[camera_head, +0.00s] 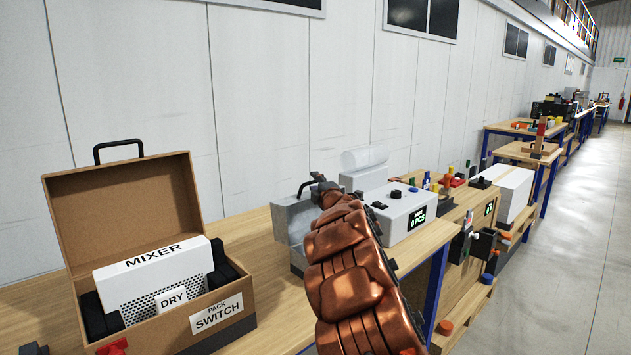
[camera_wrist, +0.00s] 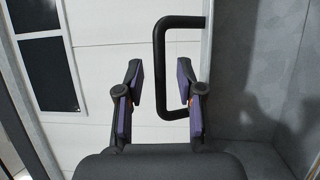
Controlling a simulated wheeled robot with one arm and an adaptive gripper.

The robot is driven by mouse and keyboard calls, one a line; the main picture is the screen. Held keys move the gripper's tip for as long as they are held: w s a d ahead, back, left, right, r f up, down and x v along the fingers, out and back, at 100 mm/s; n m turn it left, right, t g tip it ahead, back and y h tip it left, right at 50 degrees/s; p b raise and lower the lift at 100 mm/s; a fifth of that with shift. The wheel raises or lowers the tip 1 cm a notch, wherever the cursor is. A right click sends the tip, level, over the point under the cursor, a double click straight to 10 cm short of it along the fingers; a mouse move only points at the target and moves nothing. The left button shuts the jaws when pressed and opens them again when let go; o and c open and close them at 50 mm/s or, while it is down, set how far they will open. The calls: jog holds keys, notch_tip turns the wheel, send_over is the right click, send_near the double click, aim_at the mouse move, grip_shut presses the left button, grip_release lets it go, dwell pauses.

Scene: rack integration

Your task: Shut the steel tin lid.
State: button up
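The steel tin (camera_head: 297,262) is grey and stands on the wooden bench, partly hidden behind my copper-coloured arm. Its lid (camera_head: 291,219) is open and stands raised. In the wrist view the lid (camera_wrist: 221,60) is a grey panel with a black handle (camera_wrist: 159,62) on its left side. My gripper (camera_wrist: 162,82) is open, with purple pads on its fingers. The handle's outer bar lies between the two fingers, with gaps visible on both sides. In the head view my gripper (camera_head: 320,186) is small and dark at the lid's top.
An open brown case (camera_head: 128,213) with a mixer box (camera_head: 152,272) stands on the bench at left. A white counter device (camera_head: 401,212) stands just right of the tin. The bench between case and tin is clear. A white wall is behind.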

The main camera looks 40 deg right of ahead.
jog(key=shift+x, duration=0.75)
grip_shut()
jog(key=shift+d, duration=0.2)
jog(key=shift+s+a+f, duration=0.1)
jog(key=shift+a, duration=0.05)
